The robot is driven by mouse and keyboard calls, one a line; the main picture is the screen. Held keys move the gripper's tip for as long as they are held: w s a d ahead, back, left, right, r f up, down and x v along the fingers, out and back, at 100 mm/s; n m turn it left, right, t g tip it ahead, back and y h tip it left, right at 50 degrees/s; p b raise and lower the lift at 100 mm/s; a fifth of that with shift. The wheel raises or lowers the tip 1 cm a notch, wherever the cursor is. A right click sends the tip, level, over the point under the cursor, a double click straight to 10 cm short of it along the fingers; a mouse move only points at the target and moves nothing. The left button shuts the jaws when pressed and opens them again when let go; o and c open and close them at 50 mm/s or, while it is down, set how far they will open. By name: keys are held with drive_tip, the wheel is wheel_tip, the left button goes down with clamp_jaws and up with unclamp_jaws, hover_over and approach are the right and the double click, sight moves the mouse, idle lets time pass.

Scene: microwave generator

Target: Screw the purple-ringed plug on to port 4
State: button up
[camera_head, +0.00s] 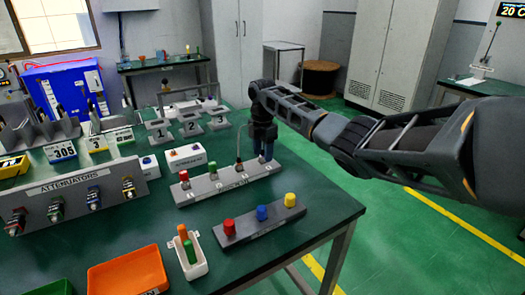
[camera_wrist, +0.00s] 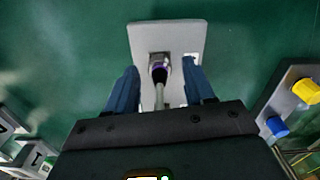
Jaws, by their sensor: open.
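The purple-ringed plug (camera_wrist: 159,72) shows in the wrist view, with a black body and a pale cable running down towards my gripper. It is at a socket on a grey port plate (camera_wrist: 185,38); I cannot tell how firmly it sits. My gripper (camera_wrist: 160,85) has its two blue fingers apart, one on each side of the plug, with gaps visible. In the head view my gripper (camera_head: 266,150) points down at the right end of the long grey port bar (camera_head: 225,187) and hides the plug. The port numbers are too small to read.
A dark bar with red, blue and yellow caps (camera_head: 290,200) lies in front. A white holder (camera_head: 195,262) with orange and green pieces and an orange tray (camera_head: 128,275) stand nearer. The attenuator panel (camera_head: 75,195) is at the left. Bare green tabletop (camera_head: 320,190) shows at right.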

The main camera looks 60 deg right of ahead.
clamp_jaws()
idle(0.5)
